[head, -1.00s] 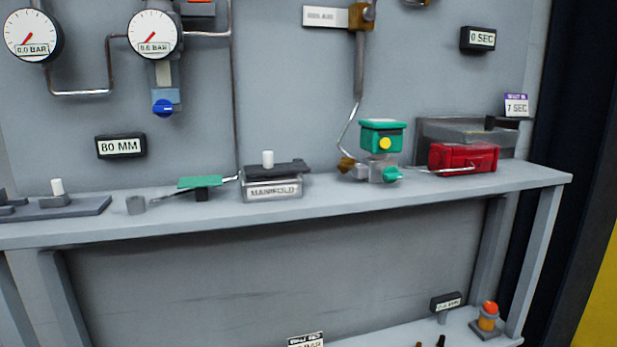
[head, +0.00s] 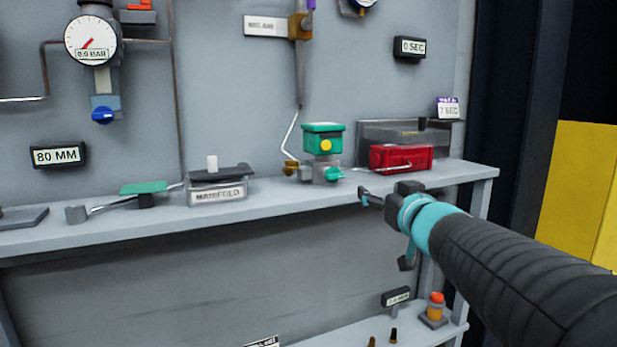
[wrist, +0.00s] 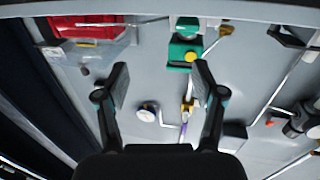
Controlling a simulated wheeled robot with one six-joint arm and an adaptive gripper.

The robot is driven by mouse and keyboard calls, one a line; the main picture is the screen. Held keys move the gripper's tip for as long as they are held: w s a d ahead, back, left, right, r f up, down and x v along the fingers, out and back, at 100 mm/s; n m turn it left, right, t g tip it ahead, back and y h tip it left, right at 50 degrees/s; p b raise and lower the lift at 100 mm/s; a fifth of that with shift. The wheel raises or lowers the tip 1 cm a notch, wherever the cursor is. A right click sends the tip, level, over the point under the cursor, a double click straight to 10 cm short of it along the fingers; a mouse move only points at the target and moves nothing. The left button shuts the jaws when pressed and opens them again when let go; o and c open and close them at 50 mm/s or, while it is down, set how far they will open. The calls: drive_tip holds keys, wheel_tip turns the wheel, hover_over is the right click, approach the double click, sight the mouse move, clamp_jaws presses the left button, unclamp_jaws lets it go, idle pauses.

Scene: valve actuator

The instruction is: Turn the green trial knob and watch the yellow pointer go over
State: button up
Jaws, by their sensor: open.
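The green trial knob (head: 334,174) sits low on the right front of a grey valve body on the shelf. The wrist view, which is turned over, shows it at the top (wrist: 187,22). Above it is a green actuator box (head: 323,130) with a round yellow spot (head: 326,145) on its front. This spot seems to be the pointer; its direction is too small to tell. My gripper (head: 385,228) is open and empty, right of and nearer than the knob, at the shelf's front edge. In the wrist view its fingers (wrist: 158,75) are spread, apart from the actuator.
A red box (head: 401,157) stands right of the valve, before a grey tray. The manifold block (head: 218,190) is to the left on the shelf (head: 270,207). A pipe (head: 291,135) runs up beside the actuator. The displays read 0 SEC (head: 410,47) and 80 MM (head: 58,156).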

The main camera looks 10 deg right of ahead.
sight(337, 174)
drive_tip(key=w+a+y, duration=0.1)
drive_tip(key=w+a, duration=0.1)
drive_tip(key=w, duration=0.3)
drive_tip(key=w+a+n+y, duration=0.1)
drive_tip(key=w+a, duration=0.1)
drive_tip(key=w, duration=0.2)
drive_tip(key=w+a+n+y+b, duration=0.1)
drive_tip(key=w+a, duration=0.1)
drive_tip(key=w, duration=0.3)
drive_tip(key=shift+w+a+r+g+y, duration=0.1)
drive_tip(key=shift+w+a+g+y, duration=0.1)
drive_tip(key=shift+w+g+y, duration=0.15)
drive_tip(key=c, duration=1.2)
